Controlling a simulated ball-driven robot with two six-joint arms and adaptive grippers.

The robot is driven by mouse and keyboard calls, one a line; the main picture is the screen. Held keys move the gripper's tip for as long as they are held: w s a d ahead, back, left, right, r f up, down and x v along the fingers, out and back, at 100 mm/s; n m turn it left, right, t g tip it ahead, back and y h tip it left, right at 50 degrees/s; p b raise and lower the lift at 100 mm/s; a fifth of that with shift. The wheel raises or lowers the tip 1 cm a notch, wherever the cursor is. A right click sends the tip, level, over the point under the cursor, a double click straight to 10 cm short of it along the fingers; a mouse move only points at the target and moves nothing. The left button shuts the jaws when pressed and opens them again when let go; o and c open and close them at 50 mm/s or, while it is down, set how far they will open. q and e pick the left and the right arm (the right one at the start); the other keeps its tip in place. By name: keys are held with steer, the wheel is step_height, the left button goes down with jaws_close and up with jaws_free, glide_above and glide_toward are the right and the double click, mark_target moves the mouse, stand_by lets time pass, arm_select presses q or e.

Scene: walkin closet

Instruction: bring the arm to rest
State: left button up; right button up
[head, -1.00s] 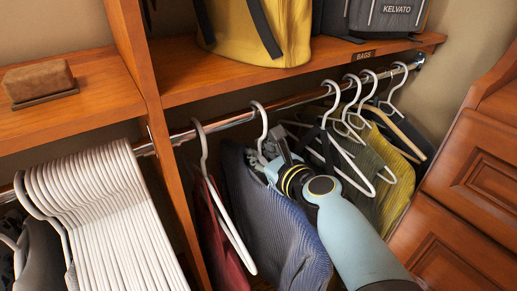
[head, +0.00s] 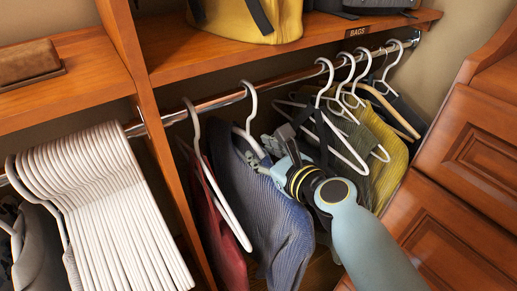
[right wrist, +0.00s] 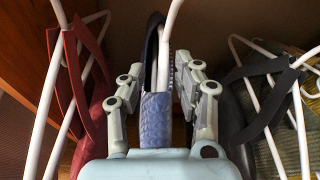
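My right gripper (head: 270,153) is beside the upper part of a blue ribbed garment (head: 266,210), which hangs from a white hanger (head: 249,115) on the metal rail (head: 215,100). In the right wrist view its fingers (right wrist: 158,85) stand apart, one on each side of the blue garment's edge and the hanger, with narrow gaps visible. The gripper is open. My pale blue right arm (head: 370,245) reaches in from the lower right. My left gripper is in neither current view.
A red garment (head: 222,235) hangs close on the left. Several hangers with olive and yellow garments (head: 392,150) hang on the right. Wooden drawers (head: 480,160) stand right of the arm. A shelf (head: 300,60) with bags is above. Many white empty hangers (head: 105,190) crowd the left bay.

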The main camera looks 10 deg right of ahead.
steer(key=shift+s+d, duration=0.25)
steer(key=shift+s, duration=0.4)
steer(key=shift+s+d, duration=0.25)
steer(key=shift+s, duration=0.45)
steer(key=shift+s+d, duration=0.25)
steer(key=shift+s, duration=0.4)
steer(key=shift+s+r+n, duration=0.1)
steer(key=shift+s+n, duration=0.3)
steer(key=shift+n, duration=0.4)
steer(key=s+d+r+n+g+h, duration=0.25)
steer(key=s+d+n+g, duration=0.4)
steer(key=s+n, duration=0.75)
steer(key=s+d+r+n+g+h, duration=0.1)
steer(key=s+d+n+g+h, duration=0.3)
steer(key=s+d+n, duration=0.85)
step_height(320, 180, down, 24)
steer(key=a+n+g, duration=0.1)
steer(key=a+n, duration=0.1)
steer(key=s+d+f+g, duration=0.1)
steer(key=s+f, duration=1.7)
steer(key=f, duration=0.1)
steer(key=shift+s+d, duration=0.2)
steer(key=shift+d, duration=0.1)
steer(key=shift+g+y, duration=0.25)
steer(key=shift+g, duration=0.1)
